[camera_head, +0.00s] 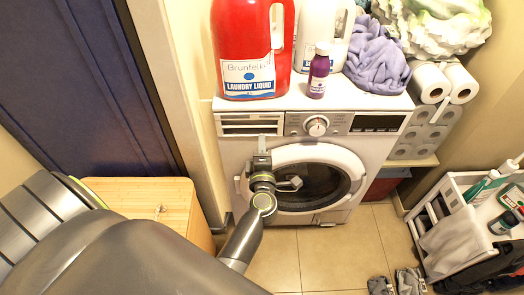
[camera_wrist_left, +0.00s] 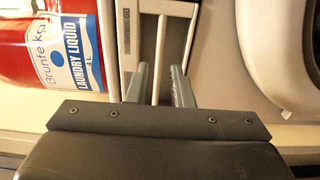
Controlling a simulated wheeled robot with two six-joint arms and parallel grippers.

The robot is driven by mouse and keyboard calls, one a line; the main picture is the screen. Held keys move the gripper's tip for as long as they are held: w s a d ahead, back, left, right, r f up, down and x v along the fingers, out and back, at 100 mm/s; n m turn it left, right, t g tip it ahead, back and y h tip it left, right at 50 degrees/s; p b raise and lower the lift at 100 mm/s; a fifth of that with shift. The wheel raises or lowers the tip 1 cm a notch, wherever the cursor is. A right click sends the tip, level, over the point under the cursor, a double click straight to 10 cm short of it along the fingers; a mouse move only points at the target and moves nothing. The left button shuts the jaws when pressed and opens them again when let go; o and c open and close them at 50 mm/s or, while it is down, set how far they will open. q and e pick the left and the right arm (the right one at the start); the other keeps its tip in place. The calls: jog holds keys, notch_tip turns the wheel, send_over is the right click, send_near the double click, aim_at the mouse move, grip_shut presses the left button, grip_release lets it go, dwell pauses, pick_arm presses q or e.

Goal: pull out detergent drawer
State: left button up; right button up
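The detergent drawer (camera_head: 240,124) is the slatted panel at the top left of the white washing machine (camera_head: 385,146). It looks flush with the front. My left gripper (camera_head: 262,150) is at the drawer's lower right part in the head view. In the left wrist view the fingers of my left gripper (camera_wrist_left: 159,82) are apart. A light bar of the drawer front (camera_wrist_left: 160,50) runs between them. I cannot tell whether the fingers touch it. My right gripper is not in view.
A red laundry liquid jug (camera_head: 252,50), a purple bottle (camera_head: 318,72) and purple cloth (camera_head: 376,62) stand on the washer. The round door (camera_head: 348,160) is below and right of the drawer. A wooden cabinet (camera_head: 150,198) is at left, a white cart (camera_head: 452,185) at right.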

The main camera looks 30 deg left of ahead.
aim_at(262, 125)
pick_arm(q)
jog(key=x, duration=0.7)
jog(key=shift+w+a, duration=0.2)
jog(key=shift+w, duration=0.15)
jog(key=shift+w+a, duration=0.15)
jog(key=shift+w, duration=0.1)
jog(key=shift+r, duration=0.1)
grip_shut()
jog(key=shift+s+p, duration=0.1)
jog(key=shift+p, duration=0.2)
